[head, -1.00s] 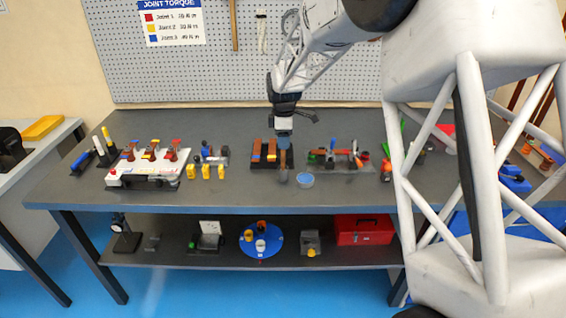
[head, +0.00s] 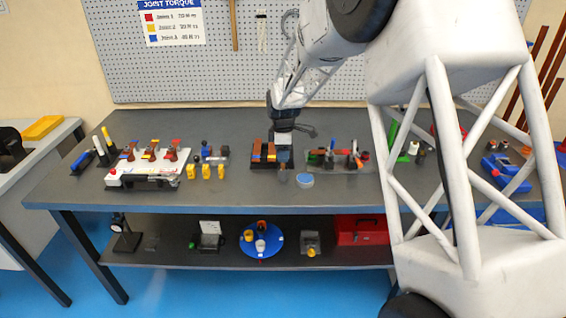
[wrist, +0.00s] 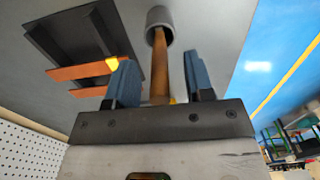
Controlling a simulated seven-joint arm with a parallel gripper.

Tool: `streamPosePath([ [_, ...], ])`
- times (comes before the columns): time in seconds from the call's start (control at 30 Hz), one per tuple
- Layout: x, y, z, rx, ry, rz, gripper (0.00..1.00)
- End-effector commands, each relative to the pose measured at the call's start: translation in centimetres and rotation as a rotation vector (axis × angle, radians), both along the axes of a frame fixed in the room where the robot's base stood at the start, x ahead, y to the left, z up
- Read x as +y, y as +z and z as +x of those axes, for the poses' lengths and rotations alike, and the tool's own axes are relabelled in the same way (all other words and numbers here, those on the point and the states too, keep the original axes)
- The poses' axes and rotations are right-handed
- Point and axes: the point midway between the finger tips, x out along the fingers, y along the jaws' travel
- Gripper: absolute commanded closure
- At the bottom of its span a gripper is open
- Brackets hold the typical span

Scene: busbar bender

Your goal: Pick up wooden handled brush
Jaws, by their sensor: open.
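The wooden handled brush shows in the wrist view as a brown wooden handle (wrist: 161,65) with a grey round head (wrist: 159,17) at its far end. My gripper (wrist: 162,75) is open, with one blue-grey finger on each side of the handle. Gaps show between the fingers and the handle. In the head view my gripper (head: 284,158) is low over the workbench, and it hides most of the brush. Only the grey head (head: 282,177) shows below it, near the bench's front edge.
A dark rack with orange-brown bars (head: 263,153) stands close on the left; it also shows in the wrist view (wrist: 90,72). A small blue-topped round tin (head: 305,180) sits just right. A grey fixture with several parts (head: 340,160) lies farther right on the workbench (head: 230,130).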

Motion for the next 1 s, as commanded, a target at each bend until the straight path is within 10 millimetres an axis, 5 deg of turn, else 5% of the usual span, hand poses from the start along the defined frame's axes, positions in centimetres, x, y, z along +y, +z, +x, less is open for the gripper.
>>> streamPosePath([
  [0.73,-0.01,-1.31,0.02,-0.001,0.0,0.0,0.52],
  [1.0,-0.01,-1.31,0.02,-0.001,0.0,0.0,0.92],
])
